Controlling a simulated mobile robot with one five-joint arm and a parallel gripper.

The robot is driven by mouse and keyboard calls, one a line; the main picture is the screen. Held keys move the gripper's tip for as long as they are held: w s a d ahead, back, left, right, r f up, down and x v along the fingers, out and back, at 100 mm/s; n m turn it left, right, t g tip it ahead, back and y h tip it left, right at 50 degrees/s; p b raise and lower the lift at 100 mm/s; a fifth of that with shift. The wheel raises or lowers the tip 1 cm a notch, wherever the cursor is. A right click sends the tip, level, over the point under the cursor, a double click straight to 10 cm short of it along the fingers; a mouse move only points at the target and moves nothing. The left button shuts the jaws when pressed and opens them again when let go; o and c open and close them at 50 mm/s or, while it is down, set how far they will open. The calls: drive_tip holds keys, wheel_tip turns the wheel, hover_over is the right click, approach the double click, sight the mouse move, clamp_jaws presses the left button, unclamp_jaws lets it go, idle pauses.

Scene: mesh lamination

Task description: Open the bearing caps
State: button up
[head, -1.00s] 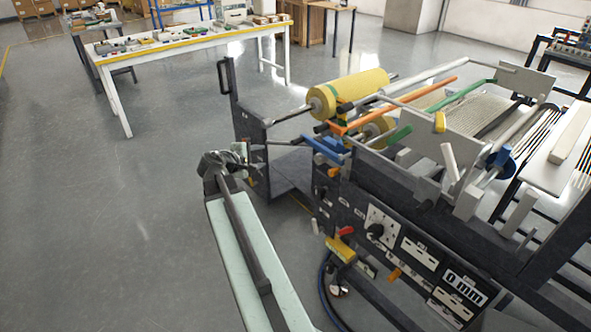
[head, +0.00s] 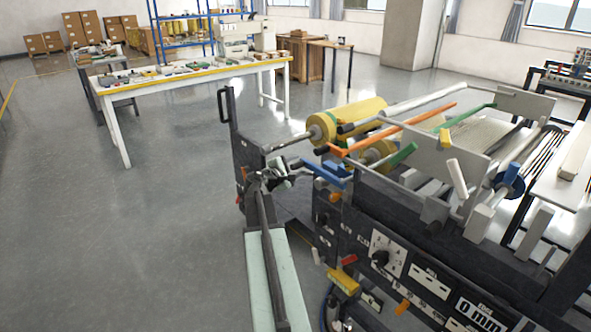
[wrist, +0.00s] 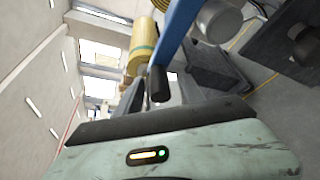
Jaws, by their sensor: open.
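The laminating machine (head: 400,215) fills the right of the head view. I cannot clearly pick out its bearing caps. Near the rollers are a blue handle (head: 325,172), an orange bar (head: 400,128) and a green handle (head: 402,154). My gripper (head: 284,176) is at the machine's left end, just left of the blue handle in the picture, open with nothing seen in it. In the wrist view a blue bar (wrist: 180,28) and a grey cylinder (wrist: 218,22) are close in front. The fingertips are not clear there.
A yellow roll (head: 352,118) sits at the machine's far end; it also shows in the wrist view (wrist: 144,48). A dark upright end frame (head: 248,155) stands left of my gripper. A white table (head: 180,80) with small items is behind. The left floor is clear.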

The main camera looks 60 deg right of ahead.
clamp_jaws()
idle(1.4)
